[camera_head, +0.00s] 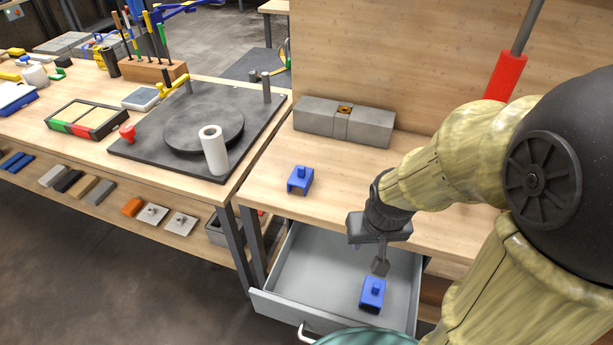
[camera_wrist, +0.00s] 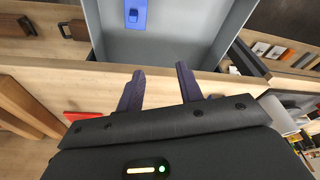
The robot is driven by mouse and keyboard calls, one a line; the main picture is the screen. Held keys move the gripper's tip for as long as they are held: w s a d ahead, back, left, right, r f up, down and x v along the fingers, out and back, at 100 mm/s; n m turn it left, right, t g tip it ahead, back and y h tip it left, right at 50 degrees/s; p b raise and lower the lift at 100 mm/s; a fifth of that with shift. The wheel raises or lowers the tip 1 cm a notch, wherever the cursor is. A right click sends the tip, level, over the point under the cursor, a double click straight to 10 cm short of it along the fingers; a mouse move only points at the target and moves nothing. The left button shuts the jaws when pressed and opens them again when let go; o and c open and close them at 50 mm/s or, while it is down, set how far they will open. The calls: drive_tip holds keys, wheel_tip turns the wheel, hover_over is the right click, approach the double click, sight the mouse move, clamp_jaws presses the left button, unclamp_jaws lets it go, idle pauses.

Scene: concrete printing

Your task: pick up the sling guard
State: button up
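One blue guard (camera_head: 300,180) stands on the wooden bench top. The other blue guard (camera_head: 372,294) lies inside the open grey drawer (camera_head: 290,302). In the wrist view, a blue guard (camera_wrist: 136,14) shows at the top edge, partly cut off, inside the drawer. My gripper (camera_head: 369,260) points down above the drawer, a little above and behind the guard in it. In the wrist view, my gripper (camera_wrist: 160,74) has its fingers apart with nothing between them.
A grey concrete block (camera_head: 343,121) sits at the back of the bench by the wooden panel. A black turntable plate (camera_head: 205,130) with a white roll (camera_head: 214,150) is on the left bench. The drawer floor around the guard is bare.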

drive_tip(key=shift+o, duration=0.8)
drive_tip(key=w+a+f+m+t+h+b, duration=0.1)
drive_tip(key=w+a+f+m+t+b, duration=0.1)
drive_tip(key=w+a+f+t, duration=0.4)
drive_tip(key=w+a+f+m+t+b, duration=0.1)
drive_tip(key=w+a+t+b, duration=0.1)
drive_tip(key=w+a, duration=0.65)
drive_tip(key=s+a+r+m+t+h+b, duration=0.1)
drive_tip(key=s+a+t+h, duration=0.3)
drive_tip(key=a+t+h, duration=0.1)
drive_tip(key=shift+s+a+r+t+h+b, duration=0.2)
drive_tip(key=shift+a+t+h+b, duration=0.1)
drive_tip(key=shift+t+h, duration=0.15)
drive_tip(key=shift+w, duration=0.1)
